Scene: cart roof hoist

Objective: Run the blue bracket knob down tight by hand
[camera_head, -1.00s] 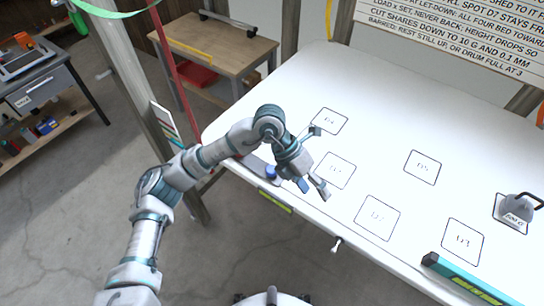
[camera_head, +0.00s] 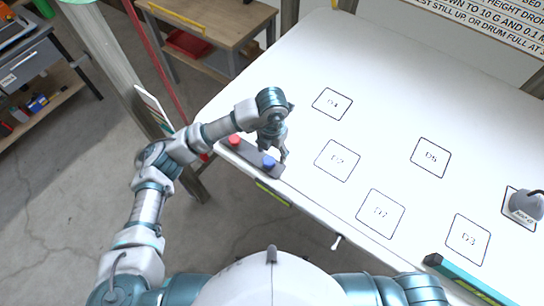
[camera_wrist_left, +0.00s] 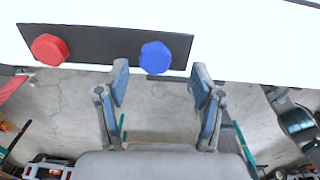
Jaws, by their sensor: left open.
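The blue knob (camera_head: 268,162) sits on the dark bracket (camera_head: 240,152) at the table's left edge. It also shows in the left wrist view (camera_wrist_left: 155,57), just beyond and between the fingertips. A red knob (camera_head: 234,141) stands on the same bracket; in the left wrist view it is at the left (camera_wrist_left: 49,49). My left gripper (camera_head: 274,156) is over the bracket's near end, beside the blue knob. In the left wrist view the left gripper (camera_wrist_left: 158,85) is open, with its fingers apart and nothing between them. My right gripper is not in view.
The white table (camera_head: 300,150) carries several outlined squares and a grey handled weight (camera_head: 524,205) at the right. A teal bar (camera_head: 466,278) lies along the near right edge. A small lever (camera_head: 337,242) sticks out at the front edge. A post (camera_head: 140,90) stands left of the table.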

